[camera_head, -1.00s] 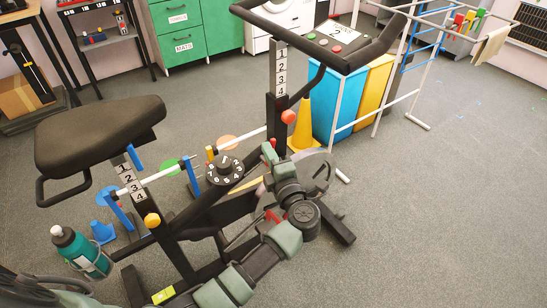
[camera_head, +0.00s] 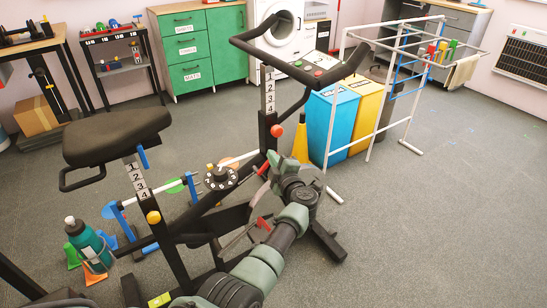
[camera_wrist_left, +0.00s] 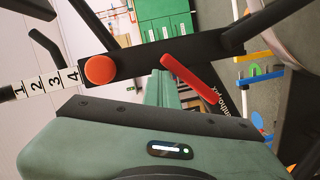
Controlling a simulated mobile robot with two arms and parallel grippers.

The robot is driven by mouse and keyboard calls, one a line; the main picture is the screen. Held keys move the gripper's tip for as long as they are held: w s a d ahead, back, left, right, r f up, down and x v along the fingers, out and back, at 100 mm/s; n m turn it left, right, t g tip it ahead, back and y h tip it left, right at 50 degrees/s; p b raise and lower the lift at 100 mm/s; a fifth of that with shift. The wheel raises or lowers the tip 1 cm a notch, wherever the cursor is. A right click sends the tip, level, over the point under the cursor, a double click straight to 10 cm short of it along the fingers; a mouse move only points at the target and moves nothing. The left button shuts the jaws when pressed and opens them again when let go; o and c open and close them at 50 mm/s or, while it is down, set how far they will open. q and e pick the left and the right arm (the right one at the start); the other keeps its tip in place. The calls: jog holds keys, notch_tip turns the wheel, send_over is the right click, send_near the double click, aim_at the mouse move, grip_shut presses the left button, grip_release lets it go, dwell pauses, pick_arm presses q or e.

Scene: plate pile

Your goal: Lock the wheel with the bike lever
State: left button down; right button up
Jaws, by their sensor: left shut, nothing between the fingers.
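The exercise bike (camera_head: 180,240) stands in front of me. Its red lever (camera_head: 263,168) sits on the frame below the round red knob (camera_head: 277,131). In the left wrist view the lever (camera_wrist_left: 190,80) slants down to the right from the black frame bar, and the knob (camera_wrist_left: 100,69) is left of it. My left gripper (camera_head: 273,156) is shut and empty, close beside the lever. In the wrist view its green fingers (camera_wrist_left: 166,88) point at the bar, just left of the lever; I cannot tell whether they touch. The wheel (camera_head: 311,177) is partly hidden by my left arm. My right gripper is not in view.
The handlebar (camera_head: 290,68) arches above my gripper. A numbered dial (camera_head: 220,178) is on the bike frame. Blue (camera_head: 332,125) and yellow (camera_head: 364,112) bins and a white rack (camera_head: 372,150) stand behind it. The floor at the right is clear.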

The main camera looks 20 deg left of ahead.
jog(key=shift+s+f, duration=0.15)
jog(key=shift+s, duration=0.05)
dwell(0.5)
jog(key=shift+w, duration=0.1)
